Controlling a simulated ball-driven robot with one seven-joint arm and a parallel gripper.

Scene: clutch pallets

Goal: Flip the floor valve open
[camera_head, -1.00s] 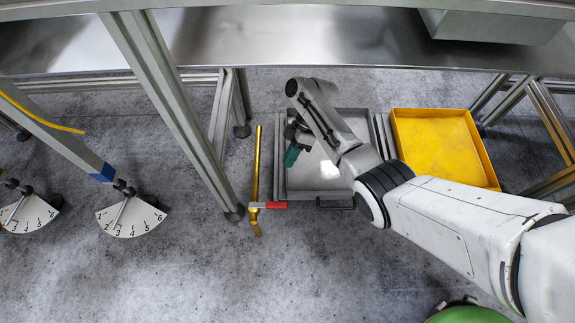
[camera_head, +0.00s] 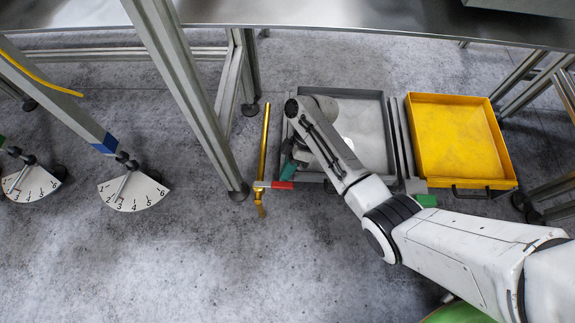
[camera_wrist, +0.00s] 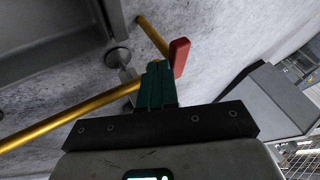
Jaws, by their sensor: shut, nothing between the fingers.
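The floor valve is on a brass pipe (camera_head: 265,140) that runs along the floor beside the table leg. Its red lever (camera_head: 283,185) sticks out to the right, crosswise to the pipe. My gripper (camera_head: 287,170) has teal fingers and is just above the lever in the head view. In the wrist view the shut, empty fingers (camera_wrist: 154,70) are close beside the red lever (camera_wrist: 180,58), and the brass pipe (camera_wrist: 70,120) passes behind them. I cannot tell whether the fingers touch the lever. The valve body is partly hidden behind the fingers there.
A grey tray (camera_head: 375,105) lies under my arm, right of the pipe. A yellow tray (camera_head: 457,140) lies farther right. A metal table leg (camera_head: 190,100) stands just left of the valve. Dial gauges (camera_head: 133,192) are at the left. The floor in front is clear.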

